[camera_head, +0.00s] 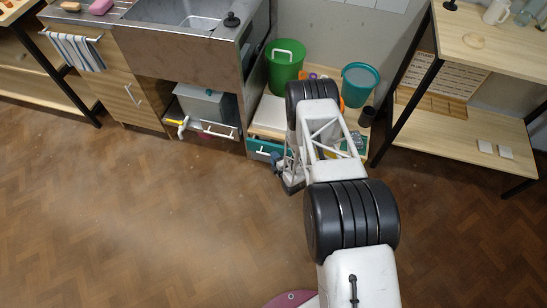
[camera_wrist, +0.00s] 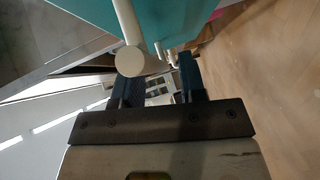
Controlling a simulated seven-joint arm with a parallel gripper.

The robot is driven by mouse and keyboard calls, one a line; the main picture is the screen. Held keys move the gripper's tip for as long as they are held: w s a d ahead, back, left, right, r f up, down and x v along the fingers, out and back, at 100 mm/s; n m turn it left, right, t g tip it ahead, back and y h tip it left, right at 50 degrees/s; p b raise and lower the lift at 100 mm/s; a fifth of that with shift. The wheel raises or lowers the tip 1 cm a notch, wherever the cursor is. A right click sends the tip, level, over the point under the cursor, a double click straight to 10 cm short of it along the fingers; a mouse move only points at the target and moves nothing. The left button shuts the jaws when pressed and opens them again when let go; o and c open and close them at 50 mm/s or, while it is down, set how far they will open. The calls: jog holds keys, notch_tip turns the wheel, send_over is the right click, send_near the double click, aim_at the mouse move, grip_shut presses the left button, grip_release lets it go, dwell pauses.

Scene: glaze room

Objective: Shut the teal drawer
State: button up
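The teal drawer (camera_head: 255,146) is low in the cabinet just right of the sink unit in the head view. Its front bears a pale bar handle, and my arm covers its right part. How far it stands open is hard to tell. In the wrist view the teal drawer front (camera_wrist: 190,18) fills the top, with the round-ended white handle (camera_wrist: 128,30) close ahead of my gripper (camera_wrist: 158,76). The two dark fingers are apart with nothing seen between them. In the head view my gripper (camera_head: 278,162) is small and partly hidden beside the drawer front.
A green bucket (camera_head: 285,62) and a teal bucket (camera_head: 358,84) stand behind my arm. Left of the drawer, under the sink, is another open compartment with a grey box (camera_head: 200,104). A wooden shelf unit (camera_head: 465,130) stands at the right. The wooden floor in front is clear.

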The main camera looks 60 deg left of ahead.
aim_at(276, 149)
jog(key=shift+a, duration=0.45)
grip_shut()
jog(key=shift+w+a, duration=1.6)
jog(key=shift+a, duration=0.05)
grip_release()
